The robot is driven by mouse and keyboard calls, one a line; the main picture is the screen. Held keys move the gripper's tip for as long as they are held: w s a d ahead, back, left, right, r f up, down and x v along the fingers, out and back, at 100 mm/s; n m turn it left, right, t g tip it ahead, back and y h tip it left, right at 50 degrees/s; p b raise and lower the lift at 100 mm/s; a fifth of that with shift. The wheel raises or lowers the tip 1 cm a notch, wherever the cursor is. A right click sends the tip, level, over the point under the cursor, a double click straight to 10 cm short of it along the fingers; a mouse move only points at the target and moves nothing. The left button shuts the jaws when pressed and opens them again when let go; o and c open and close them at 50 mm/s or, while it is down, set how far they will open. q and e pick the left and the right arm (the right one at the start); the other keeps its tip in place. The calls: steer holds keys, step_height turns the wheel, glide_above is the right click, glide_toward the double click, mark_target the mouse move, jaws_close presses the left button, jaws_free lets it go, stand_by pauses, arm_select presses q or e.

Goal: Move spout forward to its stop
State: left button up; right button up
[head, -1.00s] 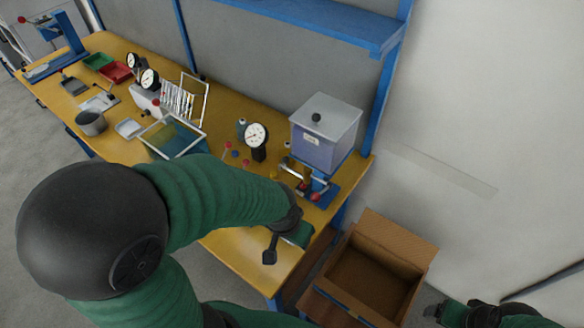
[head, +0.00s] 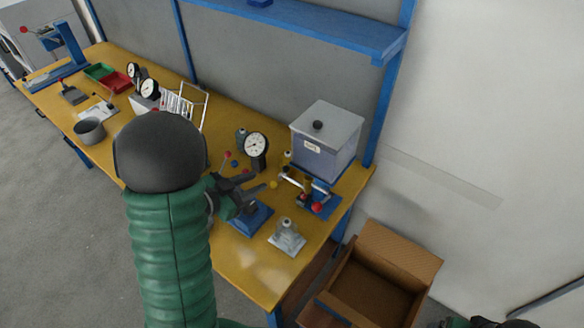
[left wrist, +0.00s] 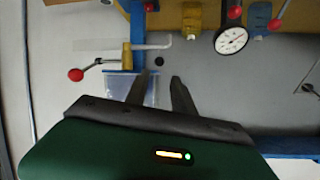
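I cannot surely tell which part is the spout. A bench fixture (head: 310,193) with a bright bent metal tube and red knobs stands in front of the lidded bin (head: 322,145). My left gripper (head: 262,187) is over the bench, left of this fixture, its fingers pointing toward it and apart from it. In the left wrist view the two dark fingers (left wrist: 160,86) are spread with nothing between them. The bin (left wrist: 120,88) shows behind them, partly hidden. My right gripper cannot be made out; only slivers of that arm show at the lower right edge.
A dial gauge (head: 256,146) stands close behind my left gripper. A blue fixture (head: 252,218) and a grey block on a plate (head: 287,238) are near the bench's front. An open cardboard box (head: 370,285) is beyond the bench's right end. A blue shelf (head: 320,25) hangs above.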

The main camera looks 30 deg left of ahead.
arm_select(q)
steer(key=x, duration=1.6)
steer(key=shift+w, duration=0.15)
steer(key=shift+f, duration=0.1)
jaws_close()
stand_by(0.4)
